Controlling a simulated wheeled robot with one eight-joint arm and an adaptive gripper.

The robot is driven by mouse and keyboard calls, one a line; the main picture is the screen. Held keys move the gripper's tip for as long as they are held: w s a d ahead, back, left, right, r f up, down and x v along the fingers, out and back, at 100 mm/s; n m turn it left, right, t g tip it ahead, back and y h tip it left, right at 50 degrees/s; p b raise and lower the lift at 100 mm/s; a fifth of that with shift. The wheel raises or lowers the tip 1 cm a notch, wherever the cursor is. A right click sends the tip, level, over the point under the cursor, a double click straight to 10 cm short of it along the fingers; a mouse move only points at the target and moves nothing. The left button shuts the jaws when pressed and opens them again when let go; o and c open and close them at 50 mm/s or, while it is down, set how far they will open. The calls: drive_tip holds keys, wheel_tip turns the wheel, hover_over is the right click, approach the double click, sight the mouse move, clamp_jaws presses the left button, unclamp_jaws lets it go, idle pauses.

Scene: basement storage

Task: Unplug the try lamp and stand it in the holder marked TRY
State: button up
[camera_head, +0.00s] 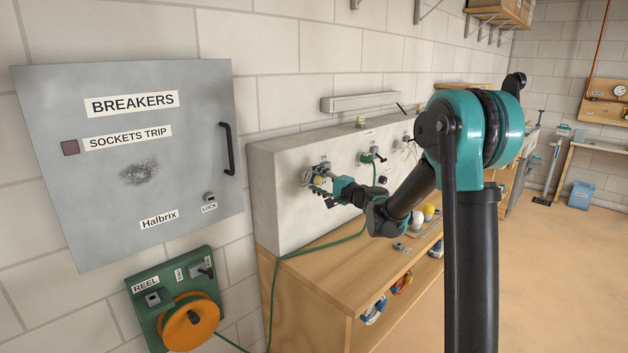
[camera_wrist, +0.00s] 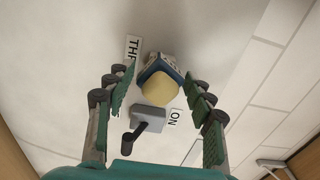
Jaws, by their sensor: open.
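In the wrist view a blue block-shaped thing with a rounded cream cap, apparently the try lamp (camera_wrist: 159,89), stands out from a pale wall-like face. My gripper (camera_wrist: 160,103) is open, with its green-padded fingers on either side of the lamp and gaps showing on both sides. In the head view my gripper (camera_head: 321,186) is at the left end of the long grey box and largely hides the lamp. I cannot read a TRY mark anywhere.
The grey box (camera_head: 275,205) stands on a wooden bench (camera_head: 312,280). A green plug (camera_head: 368,158) sits in its face, with a green cable running down to the orange reel (camera_head: 188,322). A yellow round thing (camera_head: 428,211) lies on the bench. A breaker cabinet (camera_head: 130,185) hangs at left.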

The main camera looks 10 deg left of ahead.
sight(320, 181)
drive_tip(key=shift+c, duration=0.3)
drive_tip(key=c, duration=1)
drive_tip(key=shift+s+d, duration=0.45)
drive_tip(key=shift+d, duration=0.1)
drive_tip(key=shift+v, duration=1.15)
drive_tip(key=shift+x, duration=1.95)
drive_tip(key=shift+c, duration=0.2)
drive_tip(key=o, duration=1.5)
